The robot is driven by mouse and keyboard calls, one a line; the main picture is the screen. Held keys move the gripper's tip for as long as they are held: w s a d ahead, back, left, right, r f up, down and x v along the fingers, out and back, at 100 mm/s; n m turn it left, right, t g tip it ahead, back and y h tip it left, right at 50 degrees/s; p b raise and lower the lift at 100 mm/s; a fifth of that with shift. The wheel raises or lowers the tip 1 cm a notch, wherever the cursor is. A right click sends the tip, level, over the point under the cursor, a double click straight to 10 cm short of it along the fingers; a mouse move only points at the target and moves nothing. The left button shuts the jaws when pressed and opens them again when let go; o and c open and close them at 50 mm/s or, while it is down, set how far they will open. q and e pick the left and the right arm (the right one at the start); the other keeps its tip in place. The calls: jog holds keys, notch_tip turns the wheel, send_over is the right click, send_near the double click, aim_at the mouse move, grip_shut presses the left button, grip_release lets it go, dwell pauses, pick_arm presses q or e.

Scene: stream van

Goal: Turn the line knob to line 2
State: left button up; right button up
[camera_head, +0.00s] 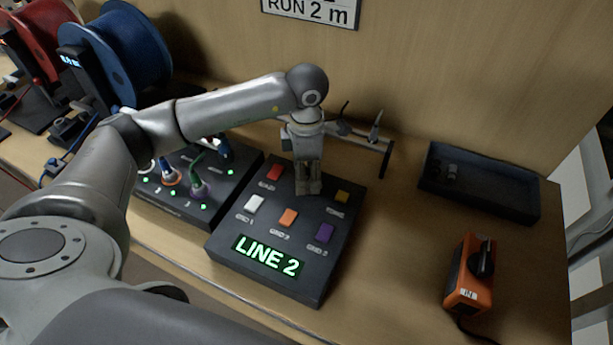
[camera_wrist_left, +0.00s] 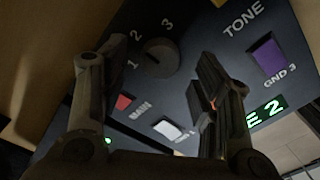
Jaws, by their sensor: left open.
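The dark control box (camera_head: 225,232) stands on the bench, and its green display (camera_head: 268,254) reads LINE 2. In the left wrist view the round black line knob (camera_wrist_left: 160,58) sits by the printed numbers 1, 2 and 3. Its exact pointer direction is hard to make out. My left gripper (camera_head: 309,188) points down over the back part of the box and hides the knob in the head view. In the left wrist view its two fingers are spread, with the knob in the gap ahead and nothing held. My right gripper is not in view.
Coloured buttons, including red (camera_head: 274,172), white (camera_head: 254,203), orange (camera_head: 288,217) and purple (camera_head: 324,232), surround the gripper. A rack with leads (camera_head: 375,135) stands behind. An orange device (camera_head: 470,275) and a dark tray (camera_head: 480,185) are right. A socket box (camera_head: 172,205) and cable reels (camera_head: 120,55) are left.

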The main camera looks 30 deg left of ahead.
pick_arm(q)
notch_tip(320, 180, up, 10)
dwell(0.3)
jog(key=shift+f, duration=0.1)
